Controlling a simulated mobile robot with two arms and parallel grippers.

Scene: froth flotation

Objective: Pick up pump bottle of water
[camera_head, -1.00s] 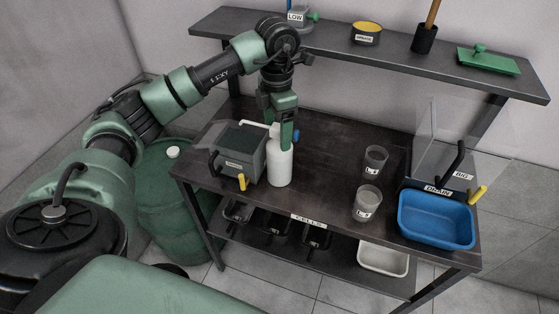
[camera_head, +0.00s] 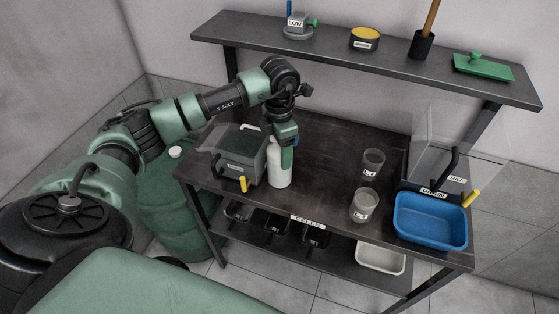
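The pump bottle of water (camera_head: 279,176) is white and stands upright on the dark table (camera_head: 325,160), just right of a grey tank. My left gripper (camera_head: 285,157) points down over the bottle's upper part, with a green finger in front of it. The gripper hides most of the pump head and neck. Whether the fingers are closed on the bottle or apart from it I cannot tell. My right gripper is not in view.
The grey tank (camera_head: 240,171) with a yellow handle is close to the bottle's left. Two clear beakers (camera_head: 372,165) (camera_head: 364,207) and a blue tray (camera_head: 431,241) stand to the right. A shelf (camera_head: 390,62) runs behind, above the table. The table between bottle and beakers is clear.

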